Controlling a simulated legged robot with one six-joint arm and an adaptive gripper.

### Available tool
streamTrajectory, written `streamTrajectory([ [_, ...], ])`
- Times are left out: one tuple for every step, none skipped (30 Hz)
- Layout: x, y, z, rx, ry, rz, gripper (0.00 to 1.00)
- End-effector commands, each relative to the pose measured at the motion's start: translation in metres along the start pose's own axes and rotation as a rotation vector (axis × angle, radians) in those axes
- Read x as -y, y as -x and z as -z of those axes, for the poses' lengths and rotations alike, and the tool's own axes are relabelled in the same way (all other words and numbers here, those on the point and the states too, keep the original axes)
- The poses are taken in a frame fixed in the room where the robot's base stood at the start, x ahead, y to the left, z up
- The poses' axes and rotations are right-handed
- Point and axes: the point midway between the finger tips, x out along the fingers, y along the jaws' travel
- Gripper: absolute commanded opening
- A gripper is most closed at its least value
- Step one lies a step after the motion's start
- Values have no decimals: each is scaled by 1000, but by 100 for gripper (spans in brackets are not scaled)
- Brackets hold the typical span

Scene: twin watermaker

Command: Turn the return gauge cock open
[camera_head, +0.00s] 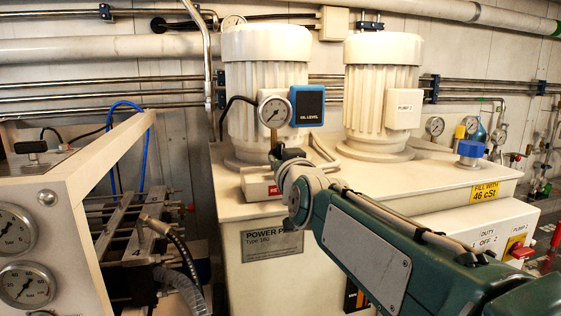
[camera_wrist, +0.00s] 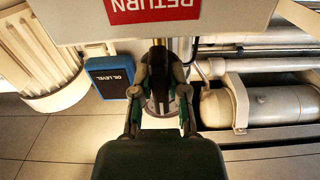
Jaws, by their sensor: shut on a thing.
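The return gauge (camera_head: 275,112), a round white dial, stands on a thin stem (camera_head: 274,138) above the power pack top, with a red label (camera_head: 273,190) on the block below. In the wrist view, the red RETURN label (camera_wrist: 152,9) appears upside down at the top.
A blue OIL LEVEL box (camera_head: 307,105) is close to the right of the gauge. Two cream motors (camera_head: 265,70) (camera_head: 383,85) stand behind on the power pack (camera_head: 240,210). A framed gauge panel (camera_head: 75,190) and hoses are at left.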

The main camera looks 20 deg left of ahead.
Motion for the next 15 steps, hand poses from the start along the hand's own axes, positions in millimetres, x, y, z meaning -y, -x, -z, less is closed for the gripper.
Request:
streamTrajectory([
  [1,0,0,1,-2,1,0],
  [1,0,0,1,-2,1,0],
  [1,0,0,1,-2,1,0],
  [1,0,0,1,-2,1,0],
  [1,0,0,1,-2,1,0],
  [1,0,0,1,-2,1,37],
  [1,0,0,1,-1,1,51],
  [0,0,0,1,-1,1,54],
  [0,0,0,1,-1,1,54],
  [0,0,0,1,-1,1,54],
  [0,0,0,1,-1,1,54],
  [0,0,0,1,-1,1,54],
  [0,0,0,1,0,1,54],
  [0,0,0,1,0,0,54],
  [0,0,0,1,0,0,54],
])
